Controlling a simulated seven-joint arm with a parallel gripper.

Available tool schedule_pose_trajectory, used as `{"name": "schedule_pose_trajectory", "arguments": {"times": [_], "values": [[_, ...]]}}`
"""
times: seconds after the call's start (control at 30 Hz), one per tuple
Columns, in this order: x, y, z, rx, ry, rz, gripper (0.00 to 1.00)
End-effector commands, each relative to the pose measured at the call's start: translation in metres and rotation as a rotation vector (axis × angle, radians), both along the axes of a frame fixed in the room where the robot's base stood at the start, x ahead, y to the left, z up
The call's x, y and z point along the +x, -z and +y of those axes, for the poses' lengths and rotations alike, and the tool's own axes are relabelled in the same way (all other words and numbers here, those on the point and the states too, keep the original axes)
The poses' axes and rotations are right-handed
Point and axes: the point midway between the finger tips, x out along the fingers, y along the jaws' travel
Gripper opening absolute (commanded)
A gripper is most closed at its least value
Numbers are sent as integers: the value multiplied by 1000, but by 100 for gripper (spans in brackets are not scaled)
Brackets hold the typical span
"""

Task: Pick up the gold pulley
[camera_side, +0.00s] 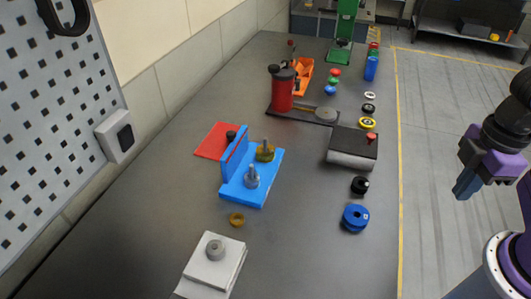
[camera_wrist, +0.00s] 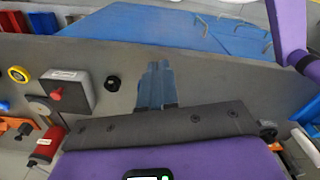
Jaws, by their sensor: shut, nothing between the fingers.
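Two gold round parts show in the side view, and I cannot tell for sure which is the gold pulley. One small gold part (camera_side: 236,219) lies flat on the dark table in front of the blue fixture. An olive-gold part (camera_side: 265,154) sits around a peg on the blue fixture (camera_side: 240,193). My gripper (camera_side: 464,190) is right of the table, out over the floor, far from both. Its blue fingers are together and empty, and they also show in the wrist view (camera_wrist: 155,82). I make out neither gold part in the wrist view.
A grey pulley (camera_side: 251,178) is on the blue fixture. A blue pulley (camera_side: 355,217), a black knob (camera_side: 360,185) and a grey box with a red button (camera_side: 352,160) stand along the right edge. A red cylinder (camera_side: 281,92) rises behind. The table's middle front is clear.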

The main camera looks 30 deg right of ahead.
Motion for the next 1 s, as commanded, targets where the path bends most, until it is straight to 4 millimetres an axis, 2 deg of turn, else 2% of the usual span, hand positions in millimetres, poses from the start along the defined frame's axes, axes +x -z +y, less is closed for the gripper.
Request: {"name": "schedule_pose_trajectory", "arguments": {"times": [0.1,0.13,0.3,0.37,0.4,0.67,0.77,0.87,1.0], "values": [[0,0,0,0,0,0,0],[0,0,0,0,0,0,6],[0,0,0,0,0,0,62],[0,0,0,0,0,0,81],[0,0,0,0,0,0,85],[1,0,0,-3,-3,-2,85],[8,4,-1,-46,-41,-20,85],[26,12,-3,-146,-141,-67,85],[68,23,-1,-362,-370,-169,85]]}}
